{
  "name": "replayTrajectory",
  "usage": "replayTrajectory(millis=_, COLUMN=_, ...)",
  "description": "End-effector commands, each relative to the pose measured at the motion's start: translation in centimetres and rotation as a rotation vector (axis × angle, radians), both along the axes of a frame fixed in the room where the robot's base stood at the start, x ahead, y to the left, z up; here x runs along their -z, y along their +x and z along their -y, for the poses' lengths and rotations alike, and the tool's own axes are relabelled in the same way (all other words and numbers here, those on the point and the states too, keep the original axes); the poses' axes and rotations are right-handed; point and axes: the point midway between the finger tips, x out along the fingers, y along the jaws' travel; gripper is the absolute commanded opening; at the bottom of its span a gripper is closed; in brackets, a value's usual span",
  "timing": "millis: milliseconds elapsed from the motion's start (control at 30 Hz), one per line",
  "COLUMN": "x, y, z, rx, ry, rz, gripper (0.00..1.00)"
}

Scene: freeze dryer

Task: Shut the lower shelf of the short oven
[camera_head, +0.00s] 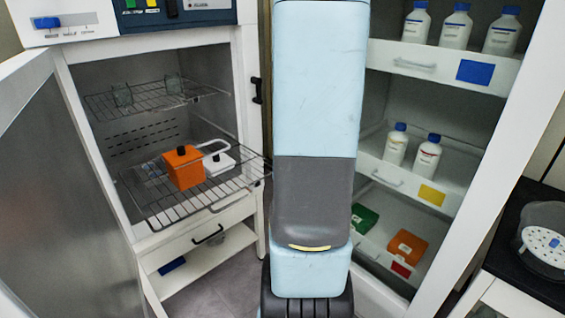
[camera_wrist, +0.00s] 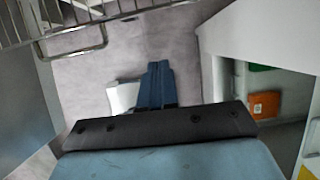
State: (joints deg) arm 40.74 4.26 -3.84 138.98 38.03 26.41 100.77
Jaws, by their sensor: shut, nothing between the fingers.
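The short oven (camera_head: 243,100) stands at the left in the head view with its door (camera_head: 75,190) open. Its lower wire shelf (camera_head: 165,217) is pulled out past the front opening. An orange box (camera_head: 183,167) with a black knob and a white item (camera_head: 217,165) sit on it. In the wrist view, metal wire bars (camera_wrist: 88,17) show at the upper left; they look like part of this shelf. My gripper (camera_wrist: 160,68) is shut and empty over the floor, to the right of the bars and apart from them. My arm hides it in the head view.
The upper wire shelf (camera_head: 150,95) is inside the oven and holds glass vessels. A cabinet (camera_head: 500,150) with bottles on white drawers stands at the right. A black-topped counter (camera_head: 525,215) is at the far right.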

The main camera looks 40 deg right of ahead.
Motion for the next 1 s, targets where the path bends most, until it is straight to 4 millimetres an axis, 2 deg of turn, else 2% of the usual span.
replayTrajectory(millis=300, x=4.0, y=1.5, z=0.0, rx=0.001, ry=0.003, rz=-0.002, gripper=0.0)
replayTrajectory(millis=633, x=6.9, y=2.7, z=-0.1, rx=-0.001, ry=0.002, rz=-0.001, gripper=0.0)
replayTrajectory(millis=800, x=6.7, y=4.9, z=-0.2, rx=-0.005, ry=-0.001, rz=0.001, gripper=0.0)
replayTrajectory(millis=1000, x=6.7, y=6.3, z=-0.2, rx=-0.003, ry=0.0, rz=0.0, gripper=0.0)
